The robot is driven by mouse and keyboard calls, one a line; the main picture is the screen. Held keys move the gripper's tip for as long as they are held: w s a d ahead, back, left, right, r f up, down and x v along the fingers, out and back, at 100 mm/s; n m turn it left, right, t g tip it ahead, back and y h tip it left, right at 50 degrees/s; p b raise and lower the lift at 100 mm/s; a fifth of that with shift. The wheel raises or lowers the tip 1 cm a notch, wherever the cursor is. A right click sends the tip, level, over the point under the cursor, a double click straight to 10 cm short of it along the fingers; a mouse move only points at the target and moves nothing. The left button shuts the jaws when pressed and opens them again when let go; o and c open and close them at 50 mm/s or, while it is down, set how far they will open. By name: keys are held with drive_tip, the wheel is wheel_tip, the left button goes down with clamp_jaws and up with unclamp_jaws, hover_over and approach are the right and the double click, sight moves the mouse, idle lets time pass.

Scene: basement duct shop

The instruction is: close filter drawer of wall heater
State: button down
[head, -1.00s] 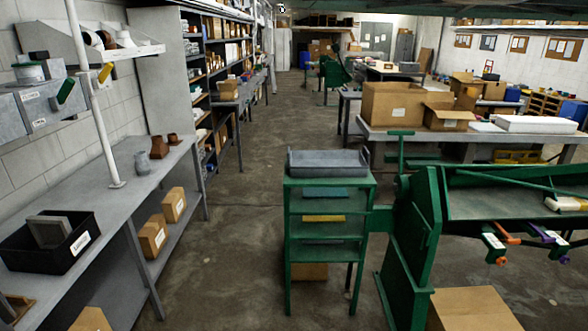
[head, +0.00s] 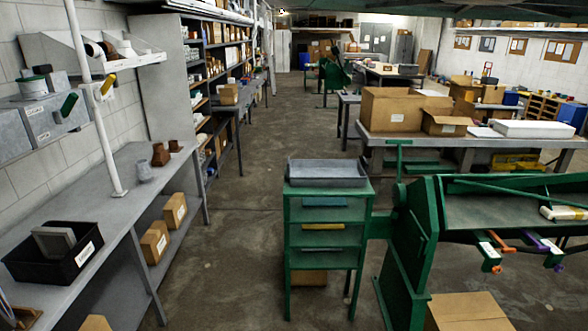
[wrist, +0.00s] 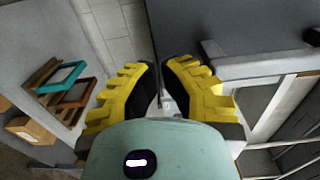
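My gripper (wrist: 162,85) shows in the wrist view with yellow ridged fingers and dark pads. The fingertips are drawn together with only a thin gap, and nothing shows held between them. A dark grey panel (wrist: 235,25) lies beyond the right finger; I cannot tell what it belongs to. In the head view, grey labelled boxes (head: 42,118) are at the left wall, with a green handle-like part and a yellow one near them. I cannot tell for sure whether these are the wall heater. No open filter drawer can be made out. The gripper is not in the head view.
A grey workbench (head: 100,205) runs along the left wall, with a black bin (head: 88,262) and a white post (head: 95,100). A green stand (head: 328,235) and a green machine (head: 415,235) stand at centre and right. The aisle floor (head: 290,125) is clear.

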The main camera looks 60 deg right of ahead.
drive_tip(key=shift+x, duration=0.8)
drive_tip(key=shift+a, duration=0.15)
